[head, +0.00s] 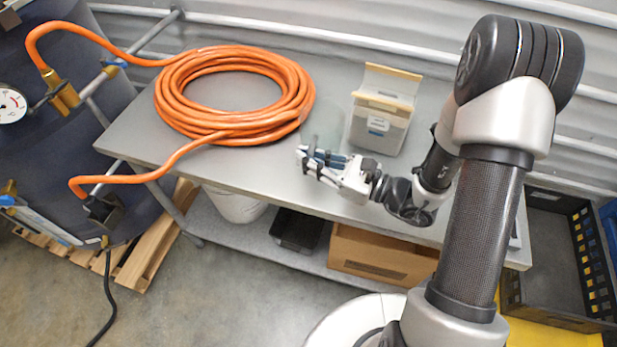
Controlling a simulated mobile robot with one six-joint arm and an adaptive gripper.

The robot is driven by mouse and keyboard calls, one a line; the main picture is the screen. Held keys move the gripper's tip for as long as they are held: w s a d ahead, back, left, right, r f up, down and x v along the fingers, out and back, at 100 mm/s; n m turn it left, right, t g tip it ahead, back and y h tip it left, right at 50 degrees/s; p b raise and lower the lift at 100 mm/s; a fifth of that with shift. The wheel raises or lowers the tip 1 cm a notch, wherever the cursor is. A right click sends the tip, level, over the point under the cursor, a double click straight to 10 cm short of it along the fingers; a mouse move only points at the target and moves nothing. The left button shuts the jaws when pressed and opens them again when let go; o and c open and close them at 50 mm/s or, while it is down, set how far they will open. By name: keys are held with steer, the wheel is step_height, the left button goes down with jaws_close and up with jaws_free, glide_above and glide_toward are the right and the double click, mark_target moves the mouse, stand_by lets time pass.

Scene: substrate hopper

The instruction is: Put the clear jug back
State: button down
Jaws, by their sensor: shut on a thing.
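My gripper (308,164) is over the grey table, right of the orange hose coil, with its fingers pointing left. Its jaws are shut on the clear jug (323,133), which shows only as a faint see-through shape at and behind the fingers. The jug's outline, handle and base are hard to make out. I cannot tell whether it touches the tabletop or is held above it.
A coiled orange hose (232,93) covers the left of the grey table (270,172). An open-topped pale box (381,112) stands just behind my gripper. Below are a white bucket (236,205), black tray (297,231) and cardboard box (380,256). Black crates (550,245) stand right.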

steer(key=shift+f+b, duration=0.85)
steer(key=shift+f, duration=1.85)
steer(key=shift+f, duration=0.15)
steer(key=c, duration=1.7)
jaws_free()
steer(key=shift+o, duration=0.2)
